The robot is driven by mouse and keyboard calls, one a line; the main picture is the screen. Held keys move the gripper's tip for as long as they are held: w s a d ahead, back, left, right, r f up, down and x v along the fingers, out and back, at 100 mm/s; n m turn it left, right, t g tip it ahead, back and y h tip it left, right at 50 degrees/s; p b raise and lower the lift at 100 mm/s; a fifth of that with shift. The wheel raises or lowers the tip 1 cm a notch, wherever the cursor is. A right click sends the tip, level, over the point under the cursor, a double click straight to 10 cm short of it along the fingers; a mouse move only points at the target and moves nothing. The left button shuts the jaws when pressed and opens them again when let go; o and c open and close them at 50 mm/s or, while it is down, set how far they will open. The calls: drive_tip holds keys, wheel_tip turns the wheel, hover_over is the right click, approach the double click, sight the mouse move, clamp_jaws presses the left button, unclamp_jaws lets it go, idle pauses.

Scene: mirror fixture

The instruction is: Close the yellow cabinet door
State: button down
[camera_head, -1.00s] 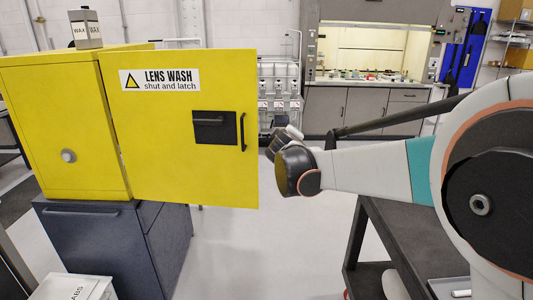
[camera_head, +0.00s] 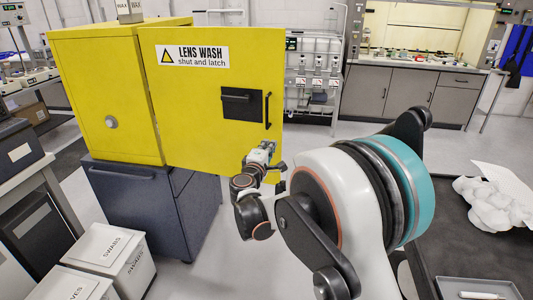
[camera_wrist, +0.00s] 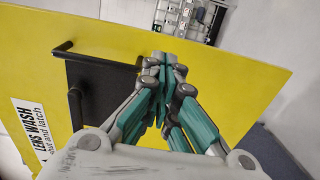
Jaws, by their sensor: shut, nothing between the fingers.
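The yellow cabinet (camera_head: 105,95) stands on a dark blue-grey base unit. Its yellow door (camera_head: 195,110) is swung open to the right, showing a face with a LENS WASH label (camera_head: 193,55), a black latch plate (camera_head: 242,104) and a black bar handle (camera_head: 267,109). My gripper (camera_head: 263,146) is in front of the door's lower right part, just below the handle. In the wrist view my gripper (camera_wrist: 165,62) is shut and empty, its fingertips near the door's free edge and beside the handle (camera_wrist: 103,58). I cannot tell whether the fingertips touch the door.
The dark base unit (camera_head: 150,200) stands under the cabinet. A dark table (camera_head: 470,260) with a tray and crumpled white material is at the right. Open floor (camera_head: 240,265) lies between.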

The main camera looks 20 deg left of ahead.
sight(277, 131)
drive_tip(key=w, duration=0.2)
drive_tip(key=w+b, duration=0.1)
drive_tip(key=w, duration=0.2)
drive_tip(key=w+a, duration=0.1)
drive_tip(key=w, duration=0.2)
drive_tip(key=shift+b, duration=0.35)
drive_tip(key=shift+w, duration=0.1)
